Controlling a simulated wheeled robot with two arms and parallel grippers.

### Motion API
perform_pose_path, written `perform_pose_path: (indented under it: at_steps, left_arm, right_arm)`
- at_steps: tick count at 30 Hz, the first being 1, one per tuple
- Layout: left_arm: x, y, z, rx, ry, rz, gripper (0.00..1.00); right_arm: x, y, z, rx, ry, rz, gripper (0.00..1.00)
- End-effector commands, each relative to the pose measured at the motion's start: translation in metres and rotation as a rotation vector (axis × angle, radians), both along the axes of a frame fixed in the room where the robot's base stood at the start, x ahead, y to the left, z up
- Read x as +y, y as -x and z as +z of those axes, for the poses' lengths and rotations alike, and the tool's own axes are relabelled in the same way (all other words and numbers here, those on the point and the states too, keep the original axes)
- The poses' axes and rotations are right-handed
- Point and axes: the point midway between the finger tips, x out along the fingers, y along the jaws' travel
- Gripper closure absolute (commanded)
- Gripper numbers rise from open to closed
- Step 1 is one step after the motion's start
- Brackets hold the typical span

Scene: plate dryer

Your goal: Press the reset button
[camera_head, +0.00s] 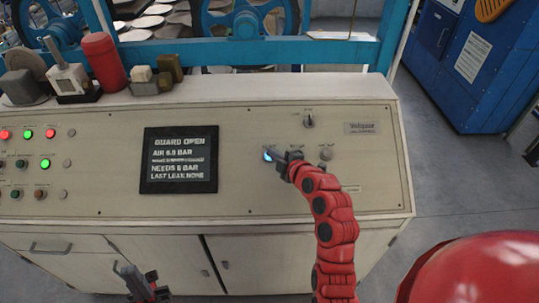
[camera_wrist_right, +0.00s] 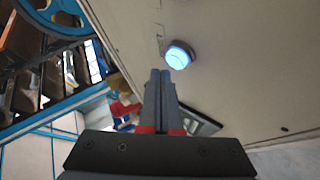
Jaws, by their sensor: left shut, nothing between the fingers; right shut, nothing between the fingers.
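A round button (camera_head: 267,156) glows blue on the sloped control panel, right of the dark display. Its label is too small to read. In the right wrist view the button (camera_wrist_right: 179,55) has a pale blue lit face and a ring around it. My right gripper (camera_head: 279,154) is shut and empty, its tips close beside the button. In the wrist view the shut fingertips (camera_wrist_right: 160,73) sit just beside the button's edge; I cannot tell whether they touch it. My left gripper (camera_head: 124,269) is shut and empty, low in front of the cabinet doors.
The display (camera_head: 179,160) reads "GUARD OPEN". A rotary switch (camera_head: 308,121) and another knob (camera_head: 326,153) are near the blue button. Several lit red and green buttons (camera_head: 45,163) are at left. A red cylinder (camera_head: 104,62) and small blocks stand on the panel's back ledge.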

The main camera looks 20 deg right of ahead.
Motion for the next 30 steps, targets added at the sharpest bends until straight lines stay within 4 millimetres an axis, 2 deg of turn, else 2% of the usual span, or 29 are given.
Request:
perform_pose_path:
  at_steps: [10,22,30]
  left_arm:
    - [0.000,0.000,-0.001,0.000,0.000,0.000,1.00]
    - [0.000,0.000,-0.020,0.000,0.000,0.000,1.00]
    - [0.000,0.000,-0.021,0.000,0.000,0.000,1.00]
  right_arm:
    - [0.000,0.000,-0.001,0.000,0.000,0.000,1.00]
    - [-0.001,-0.003,-0.009,0.001,0.001,0.001,1.00]
    - [-0.001,-0.004,-0.008,0.001,0.000,0.000,1.00]
